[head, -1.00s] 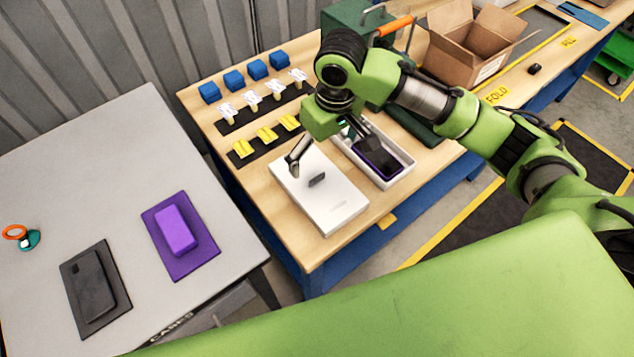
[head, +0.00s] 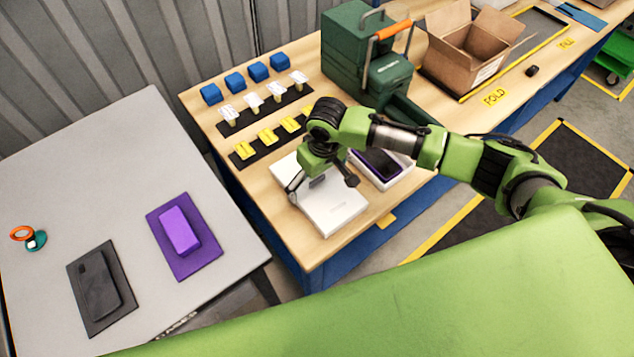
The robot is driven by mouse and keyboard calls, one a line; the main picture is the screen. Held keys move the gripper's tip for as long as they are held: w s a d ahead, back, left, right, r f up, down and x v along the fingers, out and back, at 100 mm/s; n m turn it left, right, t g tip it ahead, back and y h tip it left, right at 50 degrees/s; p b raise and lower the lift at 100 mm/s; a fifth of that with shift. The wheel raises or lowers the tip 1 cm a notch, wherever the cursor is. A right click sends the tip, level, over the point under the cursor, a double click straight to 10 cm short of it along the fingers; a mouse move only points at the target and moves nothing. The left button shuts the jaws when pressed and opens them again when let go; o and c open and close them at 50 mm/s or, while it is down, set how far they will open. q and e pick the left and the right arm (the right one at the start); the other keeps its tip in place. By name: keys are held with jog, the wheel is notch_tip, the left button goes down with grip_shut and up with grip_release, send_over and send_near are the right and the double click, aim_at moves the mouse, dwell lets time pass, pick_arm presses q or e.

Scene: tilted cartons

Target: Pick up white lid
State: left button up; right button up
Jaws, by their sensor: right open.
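The white lid (head: 335,213) lies flat on the wooden table, near its front edge. A dark mark shows on its top, partly hidden by my gripper. My right gripper (head: 322,191) is open, with its fingers spread over the lid toward its left and right sides. I cannot tell whether the fingers touch it. The open white box (head: 397,177) stands just right of the lid, with a dark phone in a purple case (head: 378,161) inside. My left gripper is not in view.
Yellow, white and blue pieces stand in rows at the back left of the wooden table (head: 262,185). A green machine (head: 352,50) and an open cardboard carton (head: 462,62) stand behind. A grey table (head: 120,150) at left holds a purple case (head: 180,230) and a black case (head: 98,283).

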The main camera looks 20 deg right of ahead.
jog(key=shift+f, duration=0.15)
jog(key=c, duration=0.6)
jog(key=shift+c, duration=0.2)
